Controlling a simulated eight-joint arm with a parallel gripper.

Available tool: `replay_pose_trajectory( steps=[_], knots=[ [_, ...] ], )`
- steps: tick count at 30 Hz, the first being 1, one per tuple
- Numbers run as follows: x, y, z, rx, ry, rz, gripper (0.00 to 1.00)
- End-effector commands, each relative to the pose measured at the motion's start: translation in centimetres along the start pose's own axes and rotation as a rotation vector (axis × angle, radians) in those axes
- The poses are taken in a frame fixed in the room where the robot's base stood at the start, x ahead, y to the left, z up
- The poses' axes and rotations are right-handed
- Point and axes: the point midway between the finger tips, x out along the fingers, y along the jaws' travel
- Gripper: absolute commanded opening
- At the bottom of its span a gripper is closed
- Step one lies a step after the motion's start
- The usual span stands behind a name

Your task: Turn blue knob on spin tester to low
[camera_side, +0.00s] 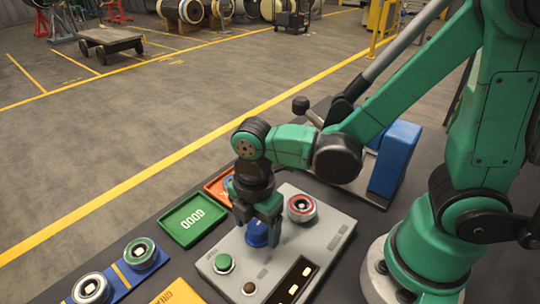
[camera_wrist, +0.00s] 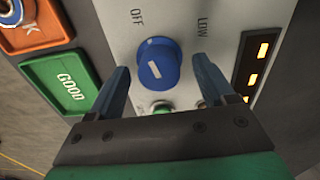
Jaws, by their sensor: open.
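The grey spin tester (camera_side: 325,246) lies on the dark bench in the side view. Its blue knob (camera_side: 257,236) is partly hidden by my gripper (camera_side: 258,222), which points down over it. In the wrist view the blue knob (camera_wrist: 158,58) carries a short, slanted white mark. The words OFF (camera_wrist: 137,17) and LOW (camera_wrist: 203,27) are printed on the panel beyond it, to its left and right. I cannot tell for certain which word the mark points to. My gripper (camera_wrist: 161,72) is open, with one finger on each side of the knob; contact is not clear.
A green button (camera_side: 222,263), a brown button (camera_side: 249,288) and a red-ringed part (camera_side: 301,208) sit close by on the tester. A green GOOD tray (camera_side: 192,218) and an orange tray (camera_side: 219,185) lie left. A blue block (camera_side: 396,158) stands behind.

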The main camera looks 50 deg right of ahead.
Motion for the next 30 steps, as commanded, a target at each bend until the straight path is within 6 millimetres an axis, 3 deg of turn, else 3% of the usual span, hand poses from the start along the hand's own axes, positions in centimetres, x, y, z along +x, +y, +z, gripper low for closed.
replay_pose_trajectory(
  steps=[2,10,20,30],
  knots=[
    [-0.01,0.00,0.00,0.000,0.000,0.000,0.75],
    [-0.02,-0.01,0.00,0.000,0.000,0.000,0.00],
    [-0.03,-0.01,-0.01,0.038,0.000,-0.002,0.00],
    [-0.05,0.06,-0.01,0.260,-0.001,-0.004,0.00]
  ],
)
